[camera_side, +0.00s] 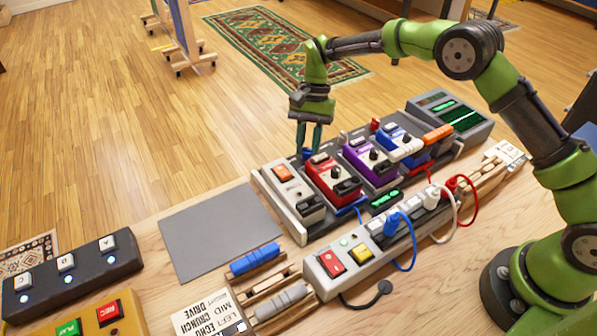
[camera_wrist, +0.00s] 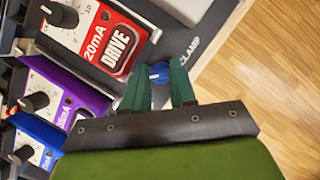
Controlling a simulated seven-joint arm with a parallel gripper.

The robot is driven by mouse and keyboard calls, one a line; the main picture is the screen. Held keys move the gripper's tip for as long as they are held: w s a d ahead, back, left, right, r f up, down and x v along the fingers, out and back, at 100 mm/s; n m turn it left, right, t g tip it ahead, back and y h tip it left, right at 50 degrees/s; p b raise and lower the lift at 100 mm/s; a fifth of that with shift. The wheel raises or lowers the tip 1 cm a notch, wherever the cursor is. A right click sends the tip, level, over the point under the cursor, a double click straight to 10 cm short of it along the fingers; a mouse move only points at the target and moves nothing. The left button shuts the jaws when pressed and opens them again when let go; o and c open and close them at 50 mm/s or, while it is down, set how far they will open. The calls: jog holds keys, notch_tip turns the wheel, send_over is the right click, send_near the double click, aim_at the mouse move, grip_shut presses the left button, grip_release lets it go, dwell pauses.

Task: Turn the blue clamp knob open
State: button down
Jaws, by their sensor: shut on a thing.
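The blue clamp knob (camera_wrist: 159,73) shows in the wrist view between the tips of my gripper (camera_wrist: 160,80), next to printed letters that read "CLAMP". In the side view my gripper (camera_side: 308,148) points down at the far edge of the pedal board (camera_side: 268,182), behind the red pedal. A bit of the blue knob (camera_side: 307,154) shows at its fingertips there. The two green fingers are closed on the knob, one on each side. The fingers and the gripper body hide part of the knob, so its turn angle cannot be told.
The red DRIVE pedal (camera_side: 332,178), purple pedal (camera_side: 371,160) and blue pedal (camera_side: 401,142) stand in a row on the board, close to my gripper. A white-grey pedal (camera_side: 293,192) stands at the left end. A grey mat (camera_side: 220,232) lies bare at left.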

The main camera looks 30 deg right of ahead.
jog(key=n, duration=0.2)
jog(key=n+h, duration=0.1)
jog(key=n, duration=0.1)
jog(key=shift+w+n+g+h, duration=0.15)
jog(key=shift+n+g+h, duration=0.15)
jog(key=shift+g, duration=0.1)
jog(key=n+h, duration=0.1)
jog(key=n, duration=0.3)
jog(key=shift+a+r+n+h, duration=0.1)
jog(key=shift+a+n+h, duration=0.05)
jog(key=shift+n+h, duration=0.2)
jog(key=c, duration=1.2)
grip_release()
